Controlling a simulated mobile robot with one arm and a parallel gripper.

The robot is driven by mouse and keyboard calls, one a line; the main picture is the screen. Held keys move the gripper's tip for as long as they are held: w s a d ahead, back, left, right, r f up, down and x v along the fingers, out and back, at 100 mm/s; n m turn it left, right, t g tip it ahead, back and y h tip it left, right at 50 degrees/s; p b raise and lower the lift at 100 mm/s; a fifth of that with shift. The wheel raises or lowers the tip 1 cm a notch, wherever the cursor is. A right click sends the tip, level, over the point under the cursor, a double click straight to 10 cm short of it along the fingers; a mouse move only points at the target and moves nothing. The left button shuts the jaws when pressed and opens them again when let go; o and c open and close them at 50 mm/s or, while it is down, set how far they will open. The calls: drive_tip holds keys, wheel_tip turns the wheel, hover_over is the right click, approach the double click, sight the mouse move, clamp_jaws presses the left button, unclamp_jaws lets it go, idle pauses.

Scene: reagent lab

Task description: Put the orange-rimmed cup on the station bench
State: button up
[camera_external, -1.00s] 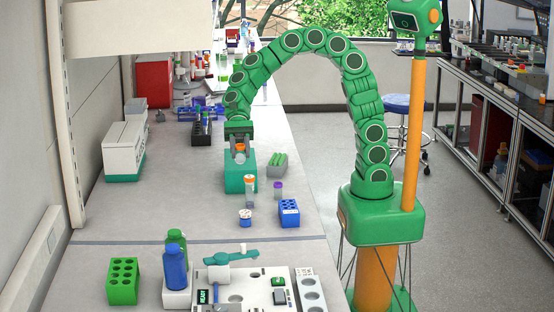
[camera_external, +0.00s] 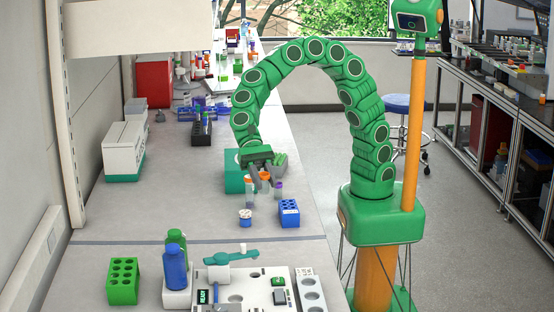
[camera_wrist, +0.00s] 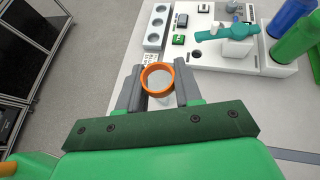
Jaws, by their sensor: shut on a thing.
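The orange-rimmed cup (camera_wrist: 144,79) is between the fingers of my gripper (camera_wrist: 158,88) in the wrist view, its open round mouth facing the camera. My gripper is shut on it. In the external view my gripper (camera_external: 261,174) holds the cup (camera_external: 265,176) over the bench, close to the orange-capped tube (camera_external: 249,187) and the purple-capped tube (camera_external: 278,190). Its lower part is hard to make out there. The near bench (camera_external: 120,251) bears a white station (camera_external: 235,300) with a teal lever; the station (camera_wrist: 225,65) also shows in the wrist view.
A teal block (camera_external: 233,183) stands behind my gripper. A white-lidded jar (camera_external: 245,218) and a blue rack (camera_external: 289,214) are in front of it. Blue (camera_external: 176,269) and green bottles and a green rack (camera_external: 123,282) stand left of the station. The bench left of the jar is clear.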

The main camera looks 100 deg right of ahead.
drive_tip(key=s+a+n+g+h, duration=0.1)
drive_tip(key=s+a+n+g, duration=0.2)
drive_tip(key=s+a, duration=1.95)
drive_tip(key=w+a+f, duration=0.2)
drive_tip(key=a+f, duration=0.2)
drive_tip(key=w+a+f, duration=0.2)
drive_tip(key=a+f, duration=0.1)
drive_tip(key=f, duration=0.1)
drive_tip(key=w+a+f, duration=0.2)
drive_tip(key=a+f, duration=0.2)
drive_tip(key=f, duration=0.1)
drive_tip(key=shift+a, duration=0.35)
drive_tip(key=shift+w+a+f, duration=0.25)
drive_tip(key=shift+a+f, duration=0.4)
drive_tip(key=shift+f, duration=0.05)
drive_tip(key=shift+a+f, duration=0.15)
drive_tip(key=shift+f, duration=1.55)
drive_tip(key=shift+f, duration=0.1)
